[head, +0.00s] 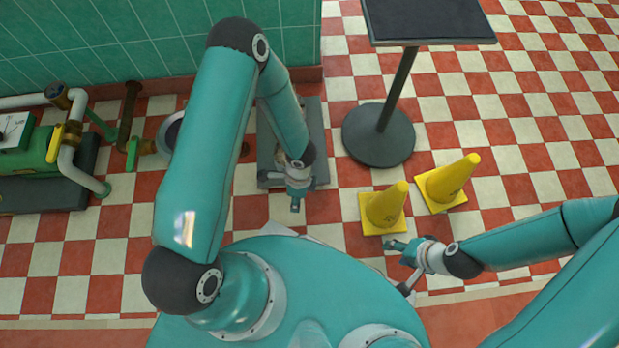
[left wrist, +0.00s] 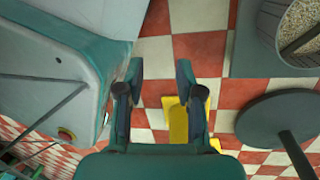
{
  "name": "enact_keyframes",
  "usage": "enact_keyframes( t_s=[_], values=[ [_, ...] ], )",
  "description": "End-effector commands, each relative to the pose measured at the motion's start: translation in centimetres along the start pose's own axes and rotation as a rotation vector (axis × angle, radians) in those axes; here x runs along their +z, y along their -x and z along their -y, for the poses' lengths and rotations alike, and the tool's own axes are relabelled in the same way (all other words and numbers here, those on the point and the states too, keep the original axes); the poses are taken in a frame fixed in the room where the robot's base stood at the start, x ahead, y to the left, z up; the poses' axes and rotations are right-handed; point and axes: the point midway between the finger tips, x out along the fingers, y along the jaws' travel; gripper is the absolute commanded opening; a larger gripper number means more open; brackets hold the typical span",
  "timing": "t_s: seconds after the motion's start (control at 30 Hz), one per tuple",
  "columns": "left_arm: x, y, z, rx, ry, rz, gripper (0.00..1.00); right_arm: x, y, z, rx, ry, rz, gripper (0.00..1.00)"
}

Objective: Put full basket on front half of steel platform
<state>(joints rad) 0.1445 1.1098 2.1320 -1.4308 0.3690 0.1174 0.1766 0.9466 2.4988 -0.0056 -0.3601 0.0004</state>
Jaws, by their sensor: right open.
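A round basket (left wrist: 297,30) filled with pale grain shows at the top right of the left wrist view, cut off by the edge. It stands on a grey steel platform (left wrist: 246,55). In the head view the platform (head: 318,125) lies behind my left forearm, which hides most of the basket. My left gripper (head: 295,205) hangs at the platform's near end, apart from the basket. In the left wrist view its fingers (left wrist: 159,76) are spread with nothing between them. My right gripper (head: 398,267) is open and empty, near the yellow cones.
Two yellow cones (head: 384,208) (head: 448,183) stand on the checkered floor between my arms. Behind them is a stand with a dark square top (head: 428,20) and round base (head: 378,136). Pipes and a green machine (head: 38,150) are at the far left. Open floor lies at right.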

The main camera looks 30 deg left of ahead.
Motion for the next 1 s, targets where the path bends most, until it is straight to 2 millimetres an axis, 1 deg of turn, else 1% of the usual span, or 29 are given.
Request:
enact_keyframes(
  t_s=[0.03,0.1,0.17,0.2,0.27,0.33,0.4,0.5,0.6,0.7,1.0],
  values=[
    [-1.0,0.5,-2.4,0.071,0.112,-0.059,0.37,0.0,0.0,0.0,0.0,0.0,0.0,0.52],
    [-2.8,1.4,-4.9,0.153,0.283,-0.142,0.37,0.0,0.0,0.0,0.0,0.0,0.0,0.52],
    [-4.2,2.2,-6.4,0.207,0.435,-0.206,0.37,0.0,0.0,0.0,0.0,0.0,0.0,0.52],
    [-5.0,2.8,-7.0,0.234,0.541,-0.246,0.37,0.0,0.0,0.0,0.0,0.0,0.0,0.52],
    [-6.0,3.6,-7.6,0.262,0.697,-0.299,0.37,0.0,0.0,0.0,0.0,0.0,0.0,0.52],
    [-6.6,4.3,-7.5,0.263,0.863,-0.348,0.37,0.0,0.0,0.0,0.0,0.0,0.0,0.52],
    [-6.7,4.9,-7.2,0.255,1.02,-0.381,0.37,0.0,0.0,0.0,0.0,0.0,0.0,0.52],
    [-6.3,5.3,-6.6,0.226,1.189,-0.406,0.37,0.0,0.0,0.0,0.0,0.0,0.0,0.52],
    [-5.7,5.5,-6.2,0.198,1.295,-0.414,0.37,0.0,0.0,0.0,0.0,0.0,0.0,0.52],
    [-4.2,5.5,-5.6,0.184,1.343,-0.416,0.37,0.0,0.0,0.0,0.0,0.0,0.0,0.52],
    [-4.2,5.6,-5.6,0.182,1.35,-0.415,0.37,0.0,0.1,0.0,0.0,0.0,0.0,0.52]
  ],
)
